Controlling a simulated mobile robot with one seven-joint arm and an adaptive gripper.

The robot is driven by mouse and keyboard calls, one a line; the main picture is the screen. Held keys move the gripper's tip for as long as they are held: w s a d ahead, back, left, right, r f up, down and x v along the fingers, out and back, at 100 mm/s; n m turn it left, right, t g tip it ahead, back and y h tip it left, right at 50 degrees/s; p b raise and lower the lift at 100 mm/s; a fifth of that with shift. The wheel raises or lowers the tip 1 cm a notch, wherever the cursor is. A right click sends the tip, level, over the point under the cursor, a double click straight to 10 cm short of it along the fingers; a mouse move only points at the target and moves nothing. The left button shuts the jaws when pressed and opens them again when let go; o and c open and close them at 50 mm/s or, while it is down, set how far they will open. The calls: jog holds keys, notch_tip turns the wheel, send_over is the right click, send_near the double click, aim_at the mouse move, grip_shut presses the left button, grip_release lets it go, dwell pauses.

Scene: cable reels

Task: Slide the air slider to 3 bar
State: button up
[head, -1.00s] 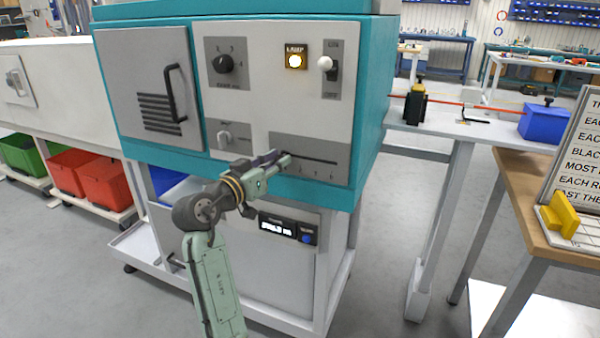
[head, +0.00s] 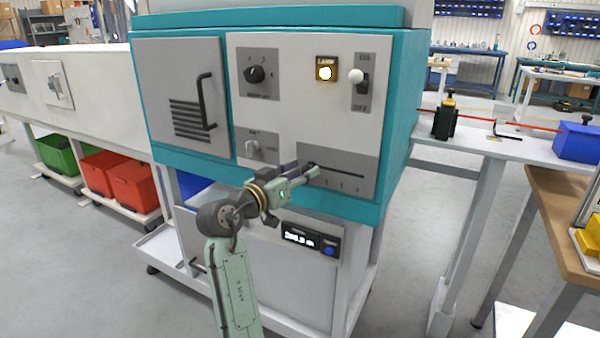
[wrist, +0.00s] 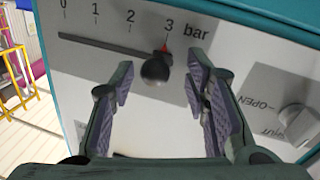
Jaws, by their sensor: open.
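The air slider's round black knob (wrist: 155,72) shows in the wrist view at the right end of its dark track (wrist: 100,44). Its red pointer is at the 3 bar mark. In the head view the slider panel (head: 362,185) is at the lower right of the machine front, and my gripper hides the knob at the track's left end. My gripper (wrist: 160,82) is open, with one finger on each side of the knob and a gap visible on both sides. In the head view my gripper (head: 307,171) reaches the panel's left part.
The teal and white machine also carries a lit lamp (head: 325,73), a white-tipped toggle (head: 357,77), a rotary dial (head: 255,74), a small grey knob (head: 254,148) and a door handle (head: 206,100). A display (head: 300,237) is below. Open floor lies at front left.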

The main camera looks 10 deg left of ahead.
jog(key=v, duration=1.2)
